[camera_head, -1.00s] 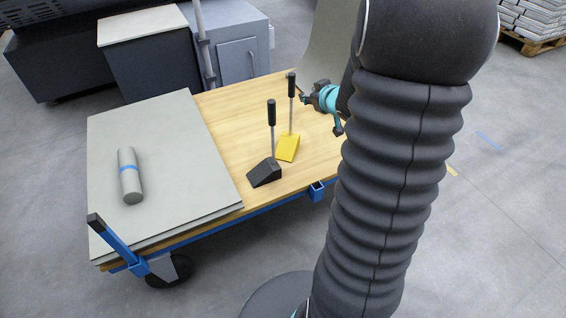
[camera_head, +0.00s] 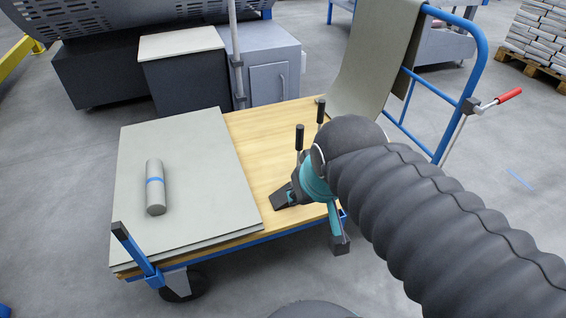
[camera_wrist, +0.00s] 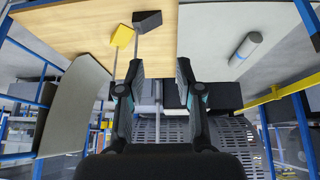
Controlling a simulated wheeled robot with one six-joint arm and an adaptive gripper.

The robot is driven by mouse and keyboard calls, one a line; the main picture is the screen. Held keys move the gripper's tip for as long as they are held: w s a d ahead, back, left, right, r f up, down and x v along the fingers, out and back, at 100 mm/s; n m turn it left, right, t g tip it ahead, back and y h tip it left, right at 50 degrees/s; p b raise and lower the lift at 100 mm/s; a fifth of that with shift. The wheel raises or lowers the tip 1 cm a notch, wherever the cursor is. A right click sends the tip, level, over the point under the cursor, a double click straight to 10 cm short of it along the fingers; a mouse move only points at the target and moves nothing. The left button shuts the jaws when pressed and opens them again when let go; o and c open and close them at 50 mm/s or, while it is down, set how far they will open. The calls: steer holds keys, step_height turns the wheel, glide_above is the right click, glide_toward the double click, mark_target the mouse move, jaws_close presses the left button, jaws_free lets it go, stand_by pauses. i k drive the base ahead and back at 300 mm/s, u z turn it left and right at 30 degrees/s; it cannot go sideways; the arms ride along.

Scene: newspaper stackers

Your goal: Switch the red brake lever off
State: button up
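The red brake lever (camera_head: 508,96) sticks out to the right from the blue upright frame at the cart's right end, in the head view. Its grip is red and its pivot is a dark clamp on the blue tube. My gripper (camera_wrist: 158,78) is open and empty in the wrist view, with its two black fingers apart. In the head view it is over the cart's front right part, well left of and nearer than the red lever, not touching it. The lever does not show in the wrist view.
The cart's wooden top (camera_head: 262,130) carries grey sheets (camera_head: 200,180) and a rolled newspaper (camera_head: 155,190). Two black-handled levers (camera_head: 299,138) stand near my gripper, on a black wedge and a yellow wedge (camera_wrist: 122,36). A curved grey sheet (camera_head: 370,60) hangs by the blue frame.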

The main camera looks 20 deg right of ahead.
mark_target(515, 91)
steer(key=z, duration=1.95)
steer(key=k, duration=0.65)
steer(key=z, duration=0.35)
steer(key=i, duration=1.35)
steer(key=u, duration=0.55)
